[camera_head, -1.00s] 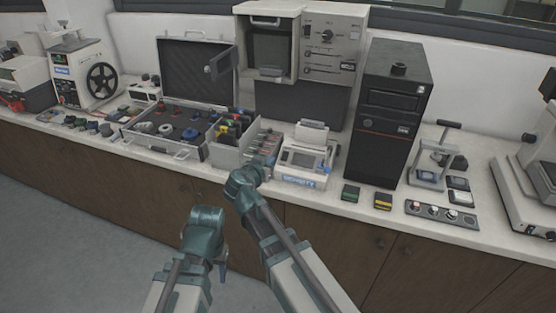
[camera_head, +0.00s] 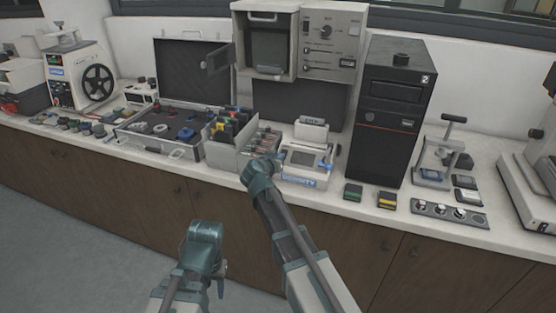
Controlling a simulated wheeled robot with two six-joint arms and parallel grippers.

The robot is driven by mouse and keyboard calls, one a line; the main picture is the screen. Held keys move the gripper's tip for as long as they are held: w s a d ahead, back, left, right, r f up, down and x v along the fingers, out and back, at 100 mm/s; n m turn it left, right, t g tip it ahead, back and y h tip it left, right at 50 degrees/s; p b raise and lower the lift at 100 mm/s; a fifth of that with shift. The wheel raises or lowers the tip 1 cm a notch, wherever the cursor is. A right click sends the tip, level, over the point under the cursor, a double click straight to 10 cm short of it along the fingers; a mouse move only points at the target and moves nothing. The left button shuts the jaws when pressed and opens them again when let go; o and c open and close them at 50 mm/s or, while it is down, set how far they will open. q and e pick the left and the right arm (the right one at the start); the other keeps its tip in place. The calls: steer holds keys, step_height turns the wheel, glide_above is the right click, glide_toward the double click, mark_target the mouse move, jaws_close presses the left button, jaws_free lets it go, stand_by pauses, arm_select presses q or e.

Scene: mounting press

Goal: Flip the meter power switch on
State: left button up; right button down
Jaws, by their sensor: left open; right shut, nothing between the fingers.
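The meter (camera_head: 307,166) is a small white device with a dark screen and a blue label on its front, standing on the counter left of the black tower. Its power switch cannot be made out. My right gripper (camera_head: 276,159) is shut and empty, close to the meter's left side. My wrist hides most of its fingers, and I cannot tell if it touches the meter. My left gripper (camera_head: 207,243) is open and empty, low in front of the counter, well away from the meter. Its fingers are mostly hidden.
A grey divided bin (camera_head: 228,160) with colored items stands left of the meter, beside an open case (camera_head: 150,147). The black tower (camera_head: 386,125) stands close on the right. A green block (camera_head: 353,192), a yellow block (camera_head: 387,200) and a knob panel (camera_head: 448,213) lie along the front edge.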

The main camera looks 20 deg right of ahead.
steer(key=shift+f, duration=0.1)
stand_by(0.3)
steer(key=shift+w+f+b, duration=0.1)
steer(key=shift+f+b, duration=0.35)
steer(key=shift+r, duration=0.15)
steer(key=shift+r+p, duration=0.75)
steer(key=shift+p, duration=0.15)
